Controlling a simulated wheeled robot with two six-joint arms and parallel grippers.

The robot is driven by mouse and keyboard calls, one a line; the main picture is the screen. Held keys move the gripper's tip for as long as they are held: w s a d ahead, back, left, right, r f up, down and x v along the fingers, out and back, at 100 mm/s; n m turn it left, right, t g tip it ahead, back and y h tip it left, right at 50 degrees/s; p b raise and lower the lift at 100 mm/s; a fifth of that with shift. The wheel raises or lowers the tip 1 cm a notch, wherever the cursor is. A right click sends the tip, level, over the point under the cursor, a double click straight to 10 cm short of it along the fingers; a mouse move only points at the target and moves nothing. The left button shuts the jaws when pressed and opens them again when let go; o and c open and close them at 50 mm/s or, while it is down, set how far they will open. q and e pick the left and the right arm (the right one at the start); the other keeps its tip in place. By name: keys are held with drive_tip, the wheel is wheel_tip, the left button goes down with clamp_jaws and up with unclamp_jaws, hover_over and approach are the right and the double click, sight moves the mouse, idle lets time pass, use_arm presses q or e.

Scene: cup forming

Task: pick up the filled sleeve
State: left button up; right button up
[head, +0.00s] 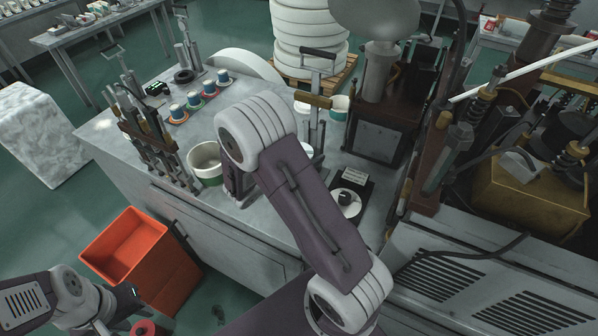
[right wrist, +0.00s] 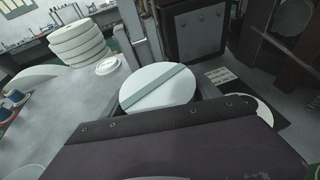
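A round white top with a pale strip across it (right wrist: 157,88) lies just ahead of my right gripper in the right wrist view. It may be the filled sleeve; its side and contents are hidden. In the head view, a white rounded part (head: 307,150) shows behind my right arm, and I cannot tell if it is the same thing. My right gripper (head: 238,186) is low over the grey table, mostly behind my arm. Its fingers look apart, on either side of the white top; contact is not clear. My left arm is at the lower left, its fingers not clearly visible.
A white and green tub (head: 207,163) stands left of my right gripper. Small blue cups (head: 194,99) stand on coloured coasters behind it. A tool rack (head: 150,135) lines the table's left edge. An orange bin (head: 150,255) is on the floor. Dark machinery (head: 380,130) stands to the right.

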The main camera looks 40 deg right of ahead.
drive_tip(key=c, duration=0.5)
